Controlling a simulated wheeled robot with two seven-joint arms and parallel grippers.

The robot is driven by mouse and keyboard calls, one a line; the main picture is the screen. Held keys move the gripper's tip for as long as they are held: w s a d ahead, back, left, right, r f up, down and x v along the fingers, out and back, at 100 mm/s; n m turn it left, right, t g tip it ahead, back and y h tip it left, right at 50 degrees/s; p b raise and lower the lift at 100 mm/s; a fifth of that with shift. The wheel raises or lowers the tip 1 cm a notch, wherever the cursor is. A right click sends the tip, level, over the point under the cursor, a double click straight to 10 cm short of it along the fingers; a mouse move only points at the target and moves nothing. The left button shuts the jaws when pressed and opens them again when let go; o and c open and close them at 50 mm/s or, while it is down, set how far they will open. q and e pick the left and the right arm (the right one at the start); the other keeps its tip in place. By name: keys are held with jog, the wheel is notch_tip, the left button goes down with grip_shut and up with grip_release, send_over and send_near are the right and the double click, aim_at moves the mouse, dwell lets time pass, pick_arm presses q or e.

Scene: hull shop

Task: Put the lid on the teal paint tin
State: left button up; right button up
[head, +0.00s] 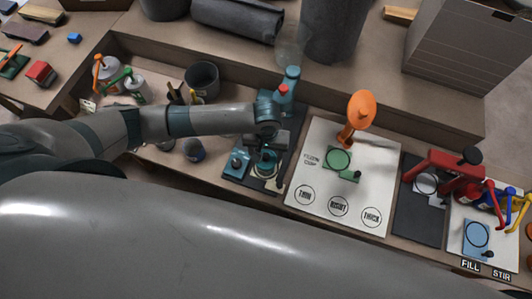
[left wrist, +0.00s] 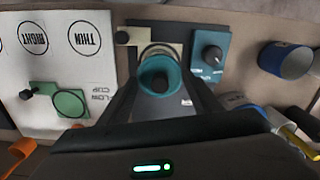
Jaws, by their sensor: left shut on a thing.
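My left gripper (head: 266,152) is over the dark mat at the middle of the bench. In the left wrist view its two fingers (left wrist: 160,92) are shut on the teal paint tin (left wrist: 160,66), a round teal thing with a dark middle. In the head view the gripper mostly hides it. A pale ring (left wrist: 160,47) on the mat shows just beyond the tin; I cannot tell whether the tin touches the surface there. I cannot pick out the lid with certainty. My right gripper is not in view.
A teal box with a black knob (head: 237,162) stands close beside the gripper. A white board (head: 322,178) with printed circles, a green plate (head: 337,159) and an orange lamp-like stand (head: 361,110) is to the right. A blue tin (head: 193,150) stands left.

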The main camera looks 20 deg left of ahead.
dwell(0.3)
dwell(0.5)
pick_arm(q)
jog(key=o, duration=1.1)
jog(key=shift+o, duration=0.6)
jog(key=o, duration=0.3)
jog(key=shift+o, duration=0.2)
jog(key=shift+r+p, duration=1.6)
jog(key=shift+p, duration=0.6)
jog(key=shift+r+p, duration=1.9)
jog(key=shift+p, duration=0.5)
